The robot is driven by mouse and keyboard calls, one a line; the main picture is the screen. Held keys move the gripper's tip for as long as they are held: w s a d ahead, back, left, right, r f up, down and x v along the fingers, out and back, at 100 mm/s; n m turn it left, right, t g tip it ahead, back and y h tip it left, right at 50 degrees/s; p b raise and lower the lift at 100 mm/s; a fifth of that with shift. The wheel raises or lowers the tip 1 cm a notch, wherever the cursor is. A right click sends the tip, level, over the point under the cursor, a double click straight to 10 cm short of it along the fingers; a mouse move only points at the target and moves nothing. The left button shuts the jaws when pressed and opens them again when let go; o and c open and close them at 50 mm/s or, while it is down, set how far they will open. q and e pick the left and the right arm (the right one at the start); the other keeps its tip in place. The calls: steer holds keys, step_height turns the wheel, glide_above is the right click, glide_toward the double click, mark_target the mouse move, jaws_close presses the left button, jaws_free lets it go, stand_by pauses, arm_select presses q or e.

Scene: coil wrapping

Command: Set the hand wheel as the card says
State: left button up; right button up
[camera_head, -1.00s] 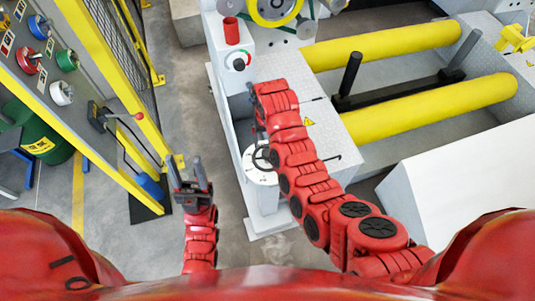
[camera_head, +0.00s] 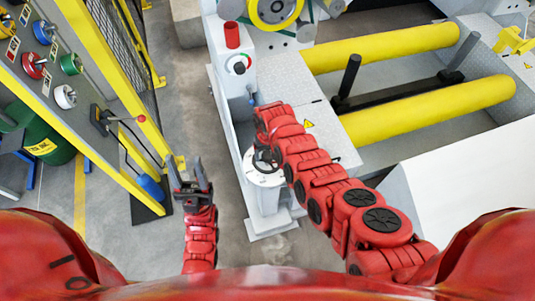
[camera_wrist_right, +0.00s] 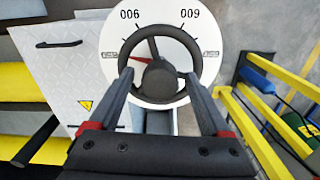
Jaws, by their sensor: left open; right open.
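The hand wheel (camera_head: 265,160) is a dark ring over a round white dial (camera_head: 263,178) on a white post, beside my right forearm in the head view. In the right wrist view the wheel (camera_wrist_right: 160,33) shows in front of the dial (camera_wrist_right: 117,31), with upside-down numbers along its edge and a red pointer (camera_wrist_right: 139,58) left of the hub. My right gripper (camera_wrist_right: 158,80) is open, its two fingertips reaching the lower rim on either side of the hub; contact is unclear. My left gripper (camera_head: 189,167) is open and empty. I cannot make out which card applies.
A rack with coloured knobs (camera_head: 70,64) and small labels stands at the left, beside a yellow fence post (camera_head: 110,70). The machine has yellow rollers (camera_head: 430,110) and a control box with a red cylinder (camera_head: 232,35).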

steer(key=shift+c, duration=0.4)
steer(key=c, duration=1.2)
jaws_close()
steer(key=shift+n, duration=0.4)
steer(key=o, duration=1.3)
jaws_free()
steer(key=shift+r, duration=0.15)
